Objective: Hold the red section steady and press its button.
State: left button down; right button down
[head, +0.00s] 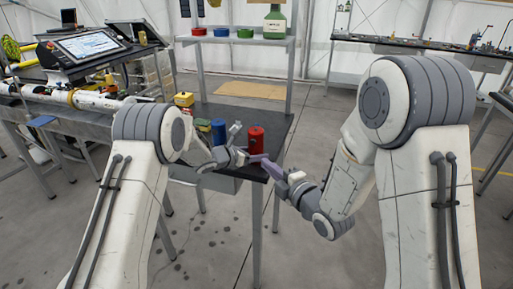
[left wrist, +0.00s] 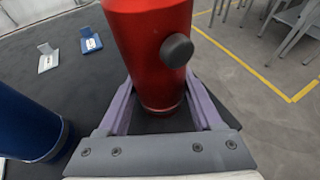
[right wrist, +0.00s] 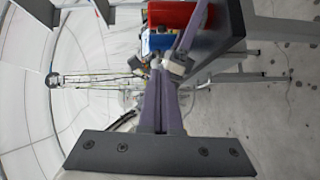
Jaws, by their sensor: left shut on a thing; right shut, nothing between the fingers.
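The red section (head: 257,138) is an upright cylinder near the front right corner of the dark table. In the left wrist view the red section (left wrist: 145,30) stands between the purple fingers of my left gripper (left wrist: 160,110), which are shut on it low down. Its round dark grey button (left wrist: 176,50) sticks out from the side. My right gripper (right wrist: 158,70) is shut and empty. Its fingertips point towards the red section (right wrist: 170,14) near the table edge. I cannot tell whether they touch it. The button is not clearly visible in the head view.
A blue cylinder (head: 218,131) stands left of the red section, and a yellow block (head: 184,99) farther back. Small blue (left wrist: 90,40) and white (left wrist: 48,60) pieces lie on the table. A shelf (head: 237,41) holds coloured rings. Open floor lies right of the table.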

aim_at(253, 141)
jog(key=w+a+f, duration=0.1)
jog(key=w+a, duration=0.2)
jog(key=w, duration=0.7)
jog(key=shift+w+a, duration=0.2)
jog(key=shift+w, duration=0.2)
